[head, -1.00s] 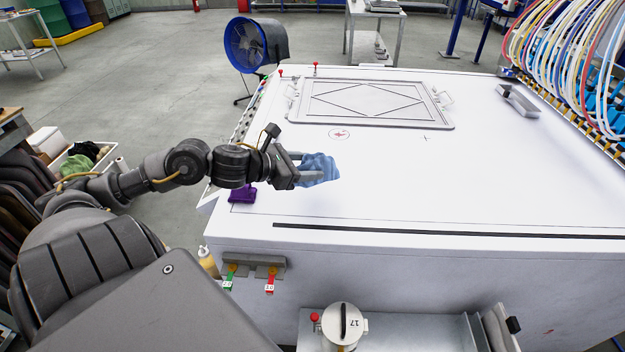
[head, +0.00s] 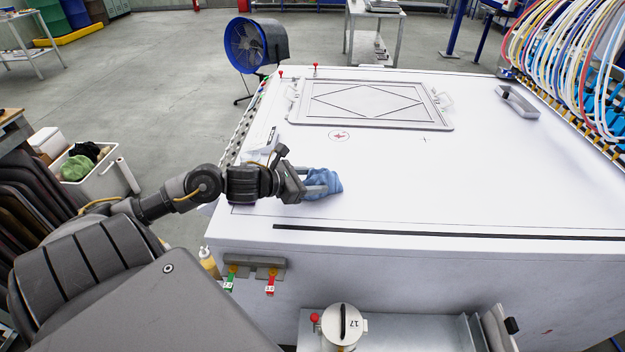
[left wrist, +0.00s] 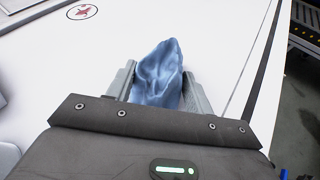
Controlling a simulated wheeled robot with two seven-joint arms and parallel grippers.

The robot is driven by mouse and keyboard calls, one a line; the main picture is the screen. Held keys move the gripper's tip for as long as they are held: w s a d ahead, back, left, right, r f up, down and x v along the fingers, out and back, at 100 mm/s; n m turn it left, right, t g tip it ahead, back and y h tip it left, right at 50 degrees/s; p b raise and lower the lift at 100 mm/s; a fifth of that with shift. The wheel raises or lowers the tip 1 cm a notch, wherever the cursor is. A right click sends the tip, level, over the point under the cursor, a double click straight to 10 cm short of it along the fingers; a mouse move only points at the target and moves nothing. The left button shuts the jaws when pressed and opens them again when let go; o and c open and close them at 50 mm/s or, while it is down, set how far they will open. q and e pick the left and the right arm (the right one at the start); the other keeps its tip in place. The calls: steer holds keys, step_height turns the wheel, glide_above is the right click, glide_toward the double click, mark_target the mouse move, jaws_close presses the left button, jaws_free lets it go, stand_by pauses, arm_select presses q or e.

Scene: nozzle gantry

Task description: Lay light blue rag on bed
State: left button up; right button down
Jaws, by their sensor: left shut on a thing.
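The light blue rag (head: 327,182) is a crumpled bundle between the fingers of my left gripper (head: 318,186), over the near left part of the white bed (head: 450,195). The left gripper is shut on it. In the left wrist view the rag (left wrist: 160,72) bulges up between the two grey fingers, with the white bed (left wrist: 222,40) behind it. I cannot tell whether the rag's underside touches the bed. My right gripper is not in view.
A framed plate (head: 370,104) with a diamond outline lies at the bed's far side. A metal handle-like block (head: 518,103) sits at the far right, near many coloured hoses (head: 590,60). A dark strip (head: 450,233) runs along the near edge. The bed's middle is clear.

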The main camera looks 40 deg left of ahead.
arm_select(q)
steer(key=o, duration=1)
steer(key=shift+s+a+r, duration=0.1)
steer(key=shift+s+a, duration=0.05)
steer(key=shift+s, duration=0.2)
steer(key=v, duration=1)
steer(key=shift+r, duration=0.15)
steer(key=shift+s+a+r, duration=0.1)
steer(key=shift+s+r, duration=0.15)
steer(key=shift+s, duration=0.3)
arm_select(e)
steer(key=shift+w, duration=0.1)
